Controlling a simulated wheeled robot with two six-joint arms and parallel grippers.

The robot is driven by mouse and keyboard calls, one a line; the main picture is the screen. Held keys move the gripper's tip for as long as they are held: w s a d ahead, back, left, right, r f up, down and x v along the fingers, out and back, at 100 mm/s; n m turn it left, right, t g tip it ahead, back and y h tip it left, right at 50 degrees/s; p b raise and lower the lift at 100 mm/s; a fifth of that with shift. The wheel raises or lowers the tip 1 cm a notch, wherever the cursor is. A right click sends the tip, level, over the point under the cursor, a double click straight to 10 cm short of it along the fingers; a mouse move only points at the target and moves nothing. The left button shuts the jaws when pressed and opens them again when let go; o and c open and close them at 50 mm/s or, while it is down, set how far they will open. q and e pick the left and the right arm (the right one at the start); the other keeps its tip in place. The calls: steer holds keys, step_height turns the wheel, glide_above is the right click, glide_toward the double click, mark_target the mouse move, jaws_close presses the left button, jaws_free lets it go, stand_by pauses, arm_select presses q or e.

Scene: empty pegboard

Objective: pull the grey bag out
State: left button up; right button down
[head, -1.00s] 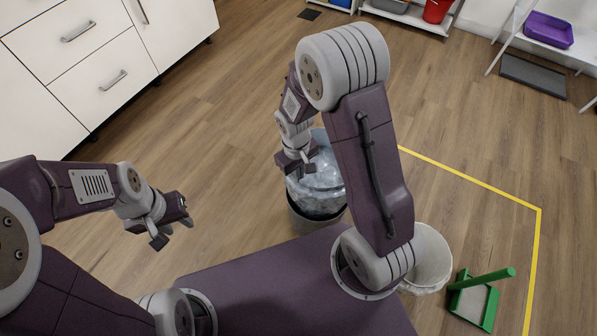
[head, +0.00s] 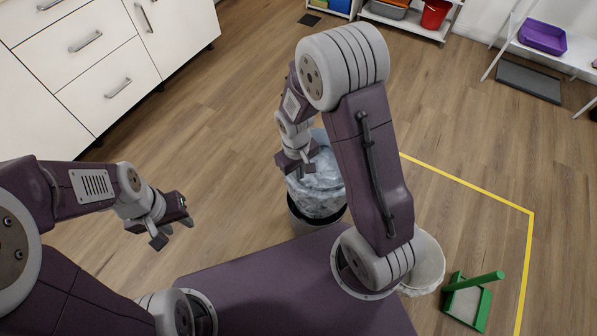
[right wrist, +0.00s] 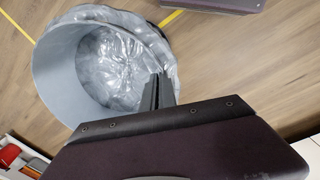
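The grey bag (head: 322,180) is shiny and crumpled, with a smoother blue-grey wall on its far side. Its lower part sits in the mouth of a dark grey bin (head: 318,226), and a dark gap shows between them. My right gripper (head: 297,165) is at the bag's upper near-left edge. In the right wrist view, the fingers (right wrist: 158,92) are close together on the rim of the bag (right wrist: 110,62); the pinched part is mostly hidden. My left gripper (head: 174,231) is open and empty above the floor at left.
A white-lined bin (head: 430,262) stands right of my right arm, partly hidden. A green dustpan (head: 468,303) lies beside it, inside a yellow floor line (head: 470,188). White drawers (head: 90,65) stand at the upper left. The floor between is clear.

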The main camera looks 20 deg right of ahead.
steer(key=shift+r+p, duration=1.1)
steer(key=shift+r, duration=0.25)
